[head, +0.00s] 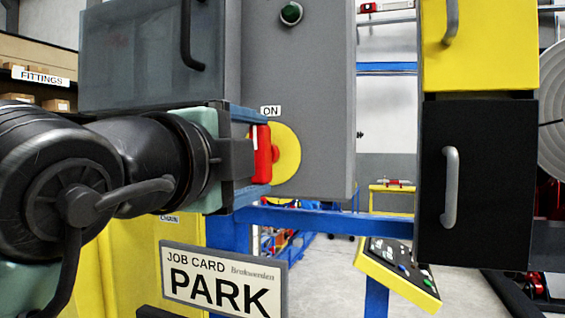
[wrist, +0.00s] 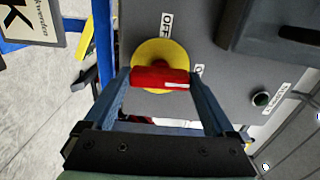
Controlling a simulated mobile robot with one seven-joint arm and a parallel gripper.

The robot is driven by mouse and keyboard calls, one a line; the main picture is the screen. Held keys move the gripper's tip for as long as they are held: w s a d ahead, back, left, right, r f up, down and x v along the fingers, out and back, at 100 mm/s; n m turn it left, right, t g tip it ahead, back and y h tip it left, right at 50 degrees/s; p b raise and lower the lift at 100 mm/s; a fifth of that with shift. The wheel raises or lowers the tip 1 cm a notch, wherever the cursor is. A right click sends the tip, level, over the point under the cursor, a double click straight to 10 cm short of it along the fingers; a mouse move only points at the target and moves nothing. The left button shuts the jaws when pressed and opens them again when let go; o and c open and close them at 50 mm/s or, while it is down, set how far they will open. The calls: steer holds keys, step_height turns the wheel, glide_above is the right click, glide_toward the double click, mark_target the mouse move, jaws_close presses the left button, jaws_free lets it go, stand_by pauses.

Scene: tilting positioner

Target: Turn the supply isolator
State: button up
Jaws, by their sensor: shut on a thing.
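The supply isolator is a red handle (head: 263,153) on a yellow disc (head: 287,160), set on the face of a grey cabinet (head: 300,80). The handle stands upright in the head view, below an ON label (head: 270,111). In the wrist view the red handle (wrist: 158,77) lies crosswise, its white mark towards the partly hidden label on the right. An OFF label (wrist: 166,25) shows above the yellow disc (wrist: 160,48). My gripper (head: 262,152) has its two blue fingers shut on the handle's ends; it also shows in the wrist view (wrist: 160,78).
A green button (head: 291,13) is higher on the cabinet. A grey box with a black handle (head: 150,60) juts out above my arm. A PARK job card (head: 222,282) stands below. Yellow and black boxes (head: 480,170) with handles are on the right.

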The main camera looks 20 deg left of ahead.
steer(key=shift+m, duration=0.3)
stand_by(0.4)
steer(key=o, duration=1.1)
steer(key=shift+c, duration=0.2)
